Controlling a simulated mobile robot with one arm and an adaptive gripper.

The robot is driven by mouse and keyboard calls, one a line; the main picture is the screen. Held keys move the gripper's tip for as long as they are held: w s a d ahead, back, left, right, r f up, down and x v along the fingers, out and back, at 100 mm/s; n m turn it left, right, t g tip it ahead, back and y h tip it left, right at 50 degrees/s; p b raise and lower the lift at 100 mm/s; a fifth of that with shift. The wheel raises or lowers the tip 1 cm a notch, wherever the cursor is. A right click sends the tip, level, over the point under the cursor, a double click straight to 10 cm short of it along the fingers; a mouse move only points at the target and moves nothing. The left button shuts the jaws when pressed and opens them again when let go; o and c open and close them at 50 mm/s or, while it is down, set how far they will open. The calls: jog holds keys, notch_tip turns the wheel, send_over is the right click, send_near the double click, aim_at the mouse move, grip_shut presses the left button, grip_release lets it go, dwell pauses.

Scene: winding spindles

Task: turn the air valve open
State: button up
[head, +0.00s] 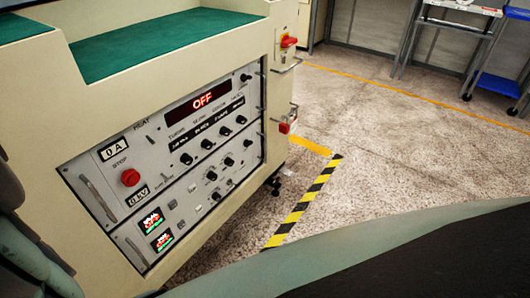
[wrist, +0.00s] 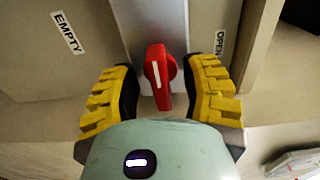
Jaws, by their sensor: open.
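The red valve handle (wrist: 158,78) sits on a grey metal strip in the wrist view. It has a white line along it and points nearly straight down the picture, slightly tilted. A label EMPTY (wrist: 68,33) is to its left and a label OPEN (wrist: 219,44) to its right. My gripper (wrist: 163,84) is open, with one yellow-padded finger on each side of the handle. A gap shows between the handle and each finger, so it is not gripped. My gripper is not seen in the head view.
A cream machine has a control panel (head: 190,150) reading OFF, with a red stop button (head: 130,177). Red fittings (head: 288,42) and bar handles stick out at its right corner. Yellow-black tape (head: 305,203) marks the floor. Open floor lies right; a wheeled rack (head: 497,84) stands far right.

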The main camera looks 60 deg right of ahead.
jog(key=shift+d, duration=0.1)
jog(key=shift+c, duration=0.2)
grip_shut()
dwell(0.5)
jog(key=n+p, duration=0.1)
jog(key=n, duration=0.3)
jog(key=shift+n, duration=0.3)
jog(key=n+p, duration=0.1)
jog(key=n, duration=0.3)
jog(key=shift+f+n, duration=0.1)
jog(key=shift+n, duration=0.2)
jog(key=n+p, duration=0.1)
jog(key=n, duration=0.3)
jog(key=shift+f+n, duration=0.1)
jog(key=shift+n, duration=2.3)
